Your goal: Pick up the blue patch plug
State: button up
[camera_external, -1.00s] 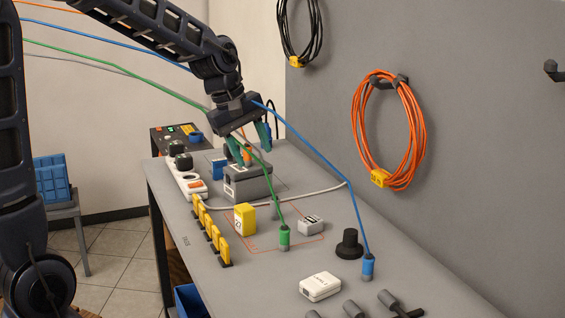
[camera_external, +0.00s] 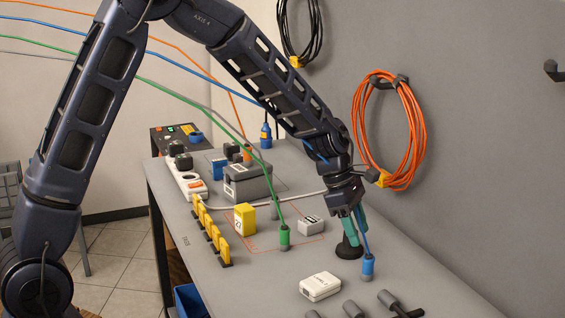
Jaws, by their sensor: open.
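The blue patch plug (camera_external: 368,265) stands upright on the grey bench at the right, with a blue cable rising from its top. My gripper (camera_external: 355,236) is open, with teal fingers pointing down. It is just above and slightly left of the plug in the picture, apart from it, beside the plug's cable. The plug's body is in plain view. Whether the cable runs between the fingers cannot be told.
A black round stand (camera_external: 348,250) is right behind the fingertips. A white box (camera_external: 320,287), a green plug (camera_external: 284,236) and a grey block (camera_external: 311,224) stand nearby. Grey cylinders (camera_external: 387,299) lie in front. The wall with an orange cable coil (camera_external: 417,130) is close on the right.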

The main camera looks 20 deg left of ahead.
aim_at(368, 257)
jog(key=x, duration=1)
jog(key=shift+w+d+f, duration=0.15)
jog(key=shift+d+f, duration=0.05)
jog(key=shift+c, duration=0.4)
jog(key=c, duration=1)
